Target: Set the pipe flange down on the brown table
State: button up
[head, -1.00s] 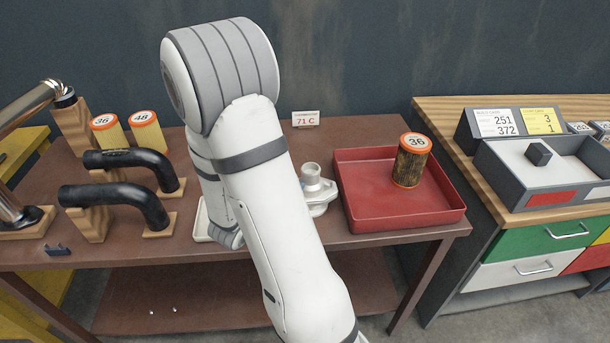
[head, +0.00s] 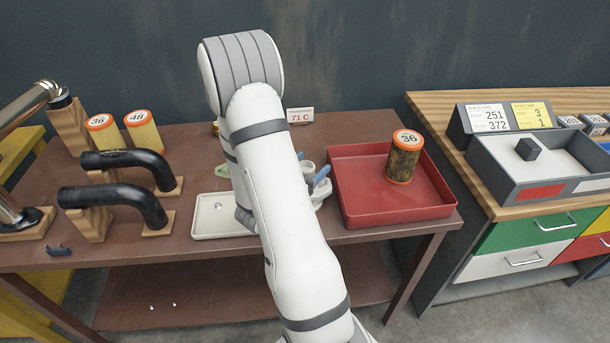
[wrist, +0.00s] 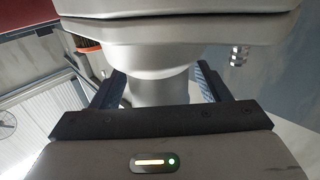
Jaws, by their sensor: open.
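The pipe flange (head: 321,196) is a pale grey casting with a round neck. It stands on the brown table (head: 195,153), just left of the red tray, partly hidden by my arm and gripper in the head view. In the wrist view its neck and broad plate (wrist: 150,60) fill the middle. My gripper (head: 311,168) is open, with its blue-padded fingers on either side of the neck. In the wrist view the fingers (wrist: 157,90) flank the neck, with a gap visible at the right; contact on the left is unclear.
A red tray (head: 350,208) holding an orange-capped filter (head: 404,157) stands close right of the flange. A shallow white tray (head: 208,229) lies left of my arm. Black pipes (head: 125,163) on wooden stands occupy the left. A temperature card (head: 300,116) stands behind.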

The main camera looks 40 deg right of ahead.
jog(key=shift+d, duration=0.15)
jog(key=c, duration=1.2)
jog(key=shift+c, duration=0.8)
jog(key=shift+w+r, duration=0.1)
